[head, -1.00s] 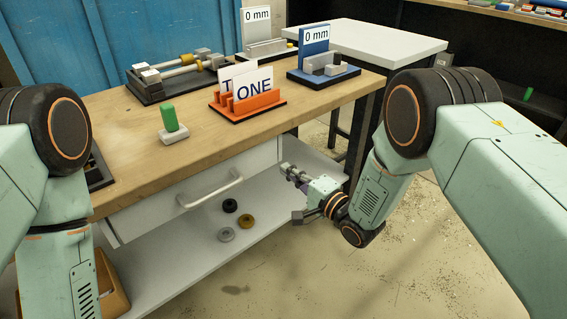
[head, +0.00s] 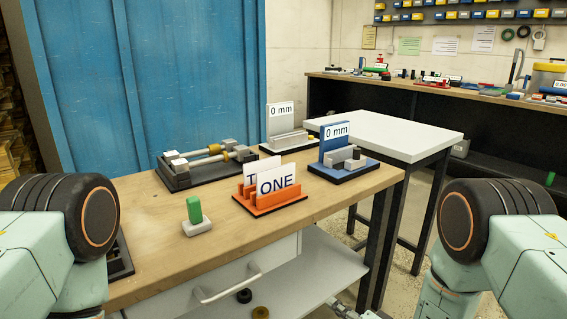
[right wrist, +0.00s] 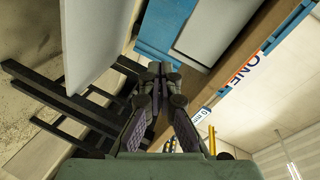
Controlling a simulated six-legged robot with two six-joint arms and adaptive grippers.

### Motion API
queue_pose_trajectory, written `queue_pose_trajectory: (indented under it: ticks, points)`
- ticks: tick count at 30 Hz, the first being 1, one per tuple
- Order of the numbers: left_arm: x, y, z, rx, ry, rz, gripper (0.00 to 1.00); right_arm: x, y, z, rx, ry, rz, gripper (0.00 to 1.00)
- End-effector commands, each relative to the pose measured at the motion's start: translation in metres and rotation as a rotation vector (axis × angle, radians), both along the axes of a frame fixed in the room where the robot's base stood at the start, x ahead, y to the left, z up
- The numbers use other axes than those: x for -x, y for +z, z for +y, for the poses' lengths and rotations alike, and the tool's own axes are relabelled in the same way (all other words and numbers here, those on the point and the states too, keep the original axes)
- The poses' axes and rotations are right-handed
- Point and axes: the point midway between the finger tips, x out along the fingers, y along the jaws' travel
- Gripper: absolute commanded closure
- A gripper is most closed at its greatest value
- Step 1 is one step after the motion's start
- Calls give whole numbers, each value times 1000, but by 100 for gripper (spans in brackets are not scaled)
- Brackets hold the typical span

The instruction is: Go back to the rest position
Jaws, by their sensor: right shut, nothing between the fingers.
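My right gripper (right wrist: 162,70) is shut and empty in the right wrist view, its fingertips together. In the head view only a small part of it (head: 343,309) shows at the bottom edge, beside the lower shelf of the workbench and below the bench top. My right arm's elbow (head: 465,225) is at the right of the head view. My left arm comes in at the left, with its elbow joint (head: 90,220) in view; the left gripper is out of the picture.
A white table (head: 385,137) stands behind. Floor is open at the right.

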Motion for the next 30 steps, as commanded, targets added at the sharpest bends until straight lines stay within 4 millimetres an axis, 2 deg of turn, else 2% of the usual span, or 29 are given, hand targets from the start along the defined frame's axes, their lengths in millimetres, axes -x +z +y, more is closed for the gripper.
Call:
queue_pose_trajectory:
  ticks: [1,5,8,10,12,15,18,21,25,30]
  points:
    - [0,0,0,0,0,0,44,13,-18,-7,105,-7,36,100]
    - [0,2,0,0,0,0,44,59,-62,-28,402,16,155,100]
    - [0,3,0,0,0,0,44,111,-91,-46,615,82,284,100]
    - [0,5,0,0,0,0,44,153,-106,-58,743,151,384,100]
    - [0,6,0,0,0,0,44,197,-115,-69,847,232,487,100]
    - [0,8,0,0,0,0,44,260,-117,-81,950,351,629,100]
    - [0,11,0,0,0,0,44,314,-110,-90,1001,447,756,100]
    - [0,12,0,0,0,0,44,352,-100,-96,1012,495,854,100]
    - [0,15,0,0,0,0,44,377,-88,-98,1004,501,918,100]
    - [0,16,0,0,0,0,44,377,-85,-98,1004,502,918,100]
